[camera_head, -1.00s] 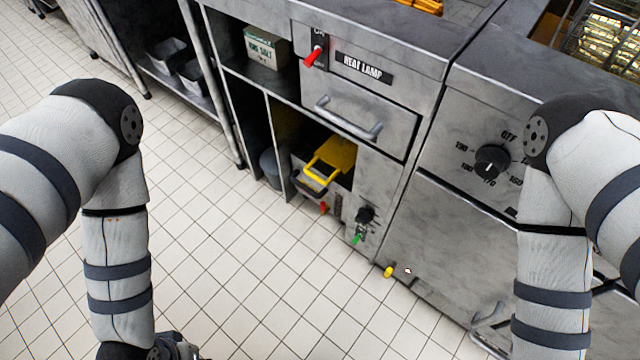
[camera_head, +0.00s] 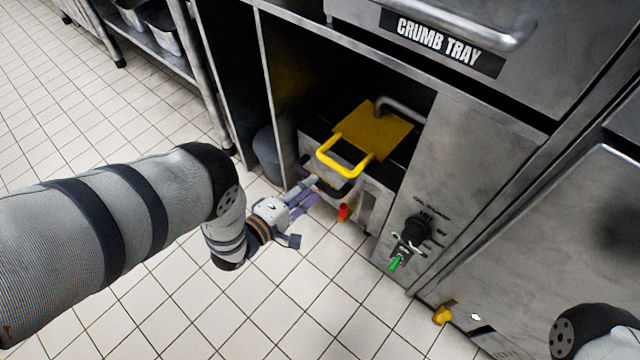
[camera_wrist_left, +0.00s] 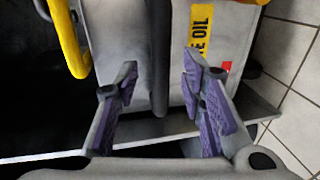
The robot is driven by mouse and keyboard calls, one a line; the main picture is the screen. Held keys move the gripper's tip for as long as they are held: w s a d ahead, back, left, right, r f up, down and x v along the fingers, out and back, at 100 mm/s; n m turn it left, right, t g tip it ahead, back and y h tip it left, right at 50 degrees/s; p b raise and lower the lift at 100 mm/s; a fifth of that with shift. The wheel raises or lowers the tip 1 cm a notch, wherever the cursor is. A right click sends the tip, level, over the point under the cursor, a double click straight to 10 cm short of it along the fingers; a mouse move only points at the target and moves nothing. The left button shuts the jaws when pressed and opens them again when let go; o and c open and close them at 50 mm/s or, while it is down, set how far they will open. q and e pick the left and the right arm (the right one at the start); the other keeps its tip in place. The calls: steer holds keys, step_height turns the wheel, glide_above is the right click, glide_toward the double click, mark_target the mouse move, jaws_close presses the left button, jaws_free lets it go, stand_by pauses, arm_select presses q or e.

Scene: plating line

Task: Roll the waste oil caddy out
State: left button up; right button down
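The waste oil caddy (camera_head: 376,190) is a grey metal box in the low open bay of the steel cabinet. It has a yellow plate on top (camera_head: 378,128) and a yellow loop handle (camera_head: 340,163). In the left wrist view the caddy's grey face (camera_wrist_left: 120,40) carries a yellow label ending in "OIL" (camera_wrist_left: 201,35). My left gripper (camera_head: 312,190) is at the caddy's front, its purple-padded fingers open. In the wrist view a dark bar (camera_wrist_left: 159,60) lies between the fingers (camera_wrist_left: 160,95), with gaps on both sides. My right gripper is out of view.
A grey bucket (camera_head: 269,150) stands left of the caddy. A red knob (camera_head: 344,212) is low at its front. A green-tipped lever (camera_head: 394,263) and black dial (camera_head: 416,229) are on the panel to the right. A yellow knob (camera_head: 442,315) sticks out lower right. Tiled floor in front is clear.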

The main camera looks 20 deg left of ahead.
arm_select(q)
steer(key=b+x, duration=0.1)
steer(key=x, duration=0.2)
steer(key=shift+w+d+f, duration=0.1)
steer(key=shift+w+f, duration=0.05)
steer(key=shift+w, duration=0.2)
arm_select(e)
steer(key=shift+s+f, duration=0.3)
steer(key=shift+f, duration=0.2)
arm_select(q)
jaws_close()
